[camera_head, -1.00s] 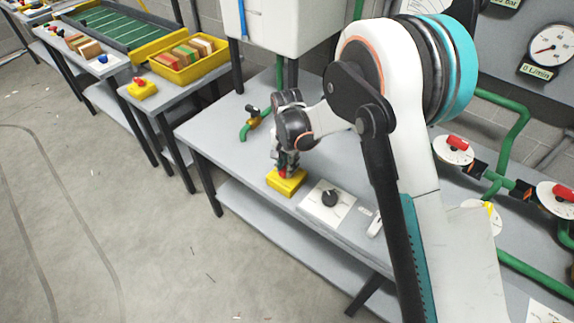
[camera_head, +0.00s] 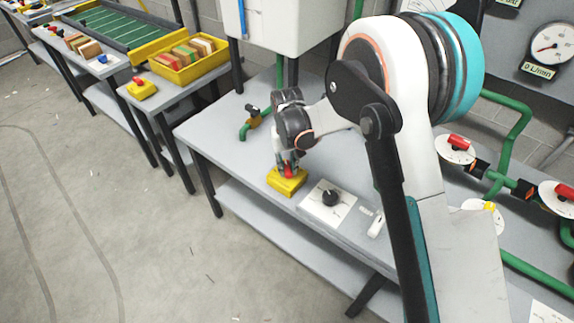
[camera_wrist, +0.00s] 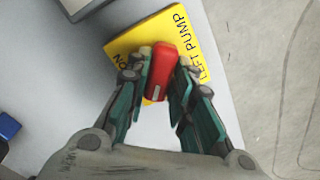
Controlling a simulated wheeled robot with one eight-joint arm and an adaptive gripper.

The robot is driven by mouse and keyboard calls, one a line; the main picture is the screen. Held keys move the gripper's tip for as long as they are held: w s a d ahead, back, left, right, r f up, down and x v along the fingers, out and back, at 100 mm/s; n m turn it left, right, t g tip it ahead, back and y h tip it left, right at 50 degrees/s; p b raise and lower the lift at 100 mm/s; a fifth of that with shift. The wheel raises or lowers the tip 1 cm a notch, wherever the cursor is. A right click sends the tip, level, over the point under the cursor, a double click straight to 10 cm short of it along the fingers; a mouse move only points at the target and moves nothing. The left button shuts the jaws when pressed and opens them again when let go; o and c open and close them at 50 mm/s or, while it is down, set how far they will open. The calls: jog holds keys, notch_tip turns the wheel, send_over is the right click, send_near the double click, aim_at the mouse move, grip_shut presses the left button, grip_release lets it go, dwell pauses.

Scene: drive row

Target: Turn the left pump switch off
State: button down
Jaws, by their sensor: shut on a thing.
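The left pump switch is a yellow box (camera_head: 287,182) on the front edge of the grey bench, with a red rocker or lever on top. In the wrist view its yellow face (camera_wrist: 135,42) shows the words "LEFT PUMP" and part of "ON". The red lever (camera_wrist: 160,72) stands between my gripper's fingers. My gripper (camera_head: 288,171) points down onto the box and is shut on the red lever, one finger at each side. The fingers hide part of the label and the lever's base.
A black knob on a white plate (camera_head: 328,199) sits just right of the box. A green tap (camera_head: 250,122) stands behind left. A grey bench (camera_head: 225,137) carries them. Red-handled valves (camera_head: 458,142) on green pipes are at the right. Another yellow switch box (camera_head: 142,88) is on the farther bench.

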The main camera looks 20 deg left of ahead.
aim_at(287, 166)
jog(key=n, duration=0.4)
jog(key=shift+n, duration=2.2)
jog(key=c, duration=1.4)
grip_release()
jog(key=shift+r, duration=0.1)
notch_tip(287, 166, up, 12)
